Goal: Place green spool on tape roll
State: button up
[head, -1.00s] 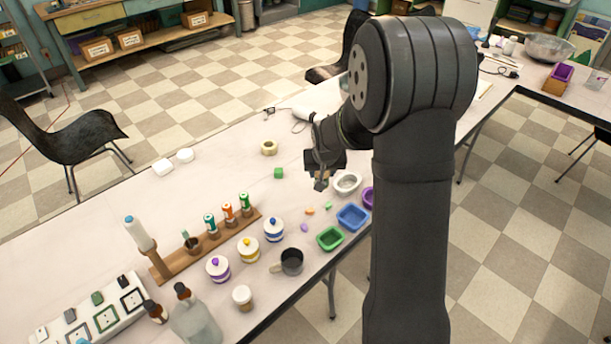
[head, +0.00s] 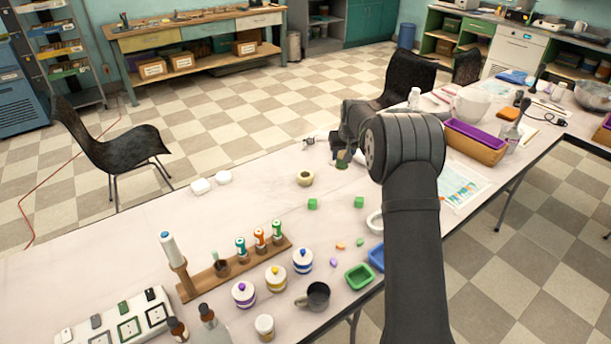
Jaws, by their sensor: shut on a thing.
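Green blocks (head: 312,203) (head: 359,202) lie in front of the tape roll. Lidded jars (head: 302,261), a dark mug (head: 316,296) and a green tray (head: 359,277) stand nearer. A wooden box with a purple tray (head: 474,137) is at right.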

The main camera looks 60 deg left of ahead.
jog(key=w+a, duration=0.1)
jog(key=a, duration=0.3)
jog(key=n, duration=0.1)
send_over(306, 175)
notch_tip(306, 175, down, 6)
jog(key=shift+f, duration=2.1)
jog(key=shift+f, duration=0.2)
jog(key=o, duration=1)
jog(key=shift+c, duration=0.2)
